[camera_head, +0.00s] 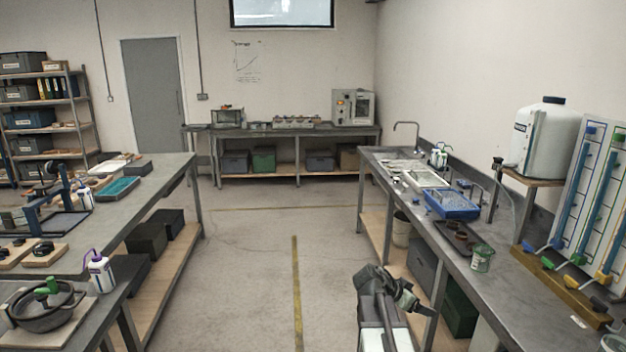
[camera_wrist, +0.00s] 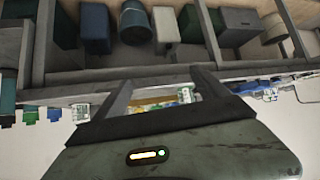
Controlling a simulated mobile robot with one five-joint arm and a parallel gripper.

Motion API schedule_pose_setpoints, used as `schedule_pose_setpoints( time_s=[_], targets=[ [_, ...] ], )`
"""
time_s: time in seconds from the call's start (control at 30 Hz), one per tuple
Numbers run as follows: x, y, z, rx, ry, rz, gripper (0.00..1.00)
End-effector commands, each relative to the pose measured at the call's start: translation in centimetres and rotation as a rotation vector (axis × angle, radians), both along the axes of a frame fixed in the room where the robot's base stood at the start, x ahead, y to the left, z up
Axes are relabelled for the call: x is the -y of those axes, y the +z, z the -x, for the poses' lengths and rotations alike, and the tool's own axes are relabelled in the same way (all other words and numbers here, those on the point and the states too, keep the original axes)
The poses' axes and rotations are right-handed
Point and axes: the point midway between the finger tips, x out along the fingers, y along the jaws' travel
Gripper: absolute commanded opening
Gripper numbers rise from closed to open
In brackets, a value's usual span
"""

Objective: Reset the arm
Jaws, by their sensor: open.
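My arm (camera_head: 385,295) shows at the bottom of the head view, right of centre, in front of the right-hand bench. It is folded up close to my body, over the floor. In the wrist view my gripper (camera_wrist: 162,90) has its two fingers apart, with nothing held between them. Beyond the fingers that view shows the bench, upside down. I cannot tell from the head view how far the arm is from the bench edge.
The left bench (camera_head: 165,172) carries tools and bottles. The aisle floor (camera_head: 262,250) between them is clear. Bins (camera_wrist: 95,28) stand on the under-bench shelf.

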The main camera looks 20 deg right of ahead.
Motion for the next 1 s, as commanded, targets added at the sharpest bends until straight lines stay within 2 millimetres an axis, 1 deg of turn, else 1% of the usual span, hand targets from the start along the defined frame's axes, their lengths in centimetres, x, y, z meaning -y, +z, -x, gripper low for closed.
schedule_pose_setpoints(
  time_s=[0.03,0.07,0.1,0.17,0.2,0.27,0.3,0.37,0.4,0.5,0.6,0.7,0.93,0.97,1.0],
  targets=[
    [-4.4,-0.3,-1.3,-0.028,0.074,-0.049,0.84],
    [-6.9,-0.7,-2.0,-0.051,0.122,-0.083,0.84],
    [-10.3,-1.4,-2.6,-0.087,0.187,-0.13,0.84],
    [-15.5,-2.3,-3.2,-0.147,0.292,-0.201,0.84],
    [-19.0,-3.0,-3.2,-0.193,0.37,-0.251,0.84],
    [-24.1,-3.9,-2.8,-0.27,0.495,-0.33,0.84],
    [-27.5,-4.6,-2.3,-0.325,0.588,-0.385,0.84],
    [-32.2,-5.5,-0.8,-0.417,0.74,-0.473,0.84],
    [-34.8,-6.1,0.5,-0.479,0.852,-0.539,0.84],
    [-38.3,-6.9,3.1,-0.6,1.11,-0.671,0.84],
    [-39.7,-7.0,3.9,-0.673,1.278,-0.702,0.84],
    [-39.7,-7.0,4.1,-0.714,1.346,-0.686,0.84],
    [-39.6,-7.0,4.0,-0.718,1.356,-0.68,0.84],
    [-39.6,-7.0,4.0,-0.718,1.356,-0.68,0.78],
    [-39.6,-7.0,4.0,-0.719,1.355,-0.68,0.67]
  ],
)
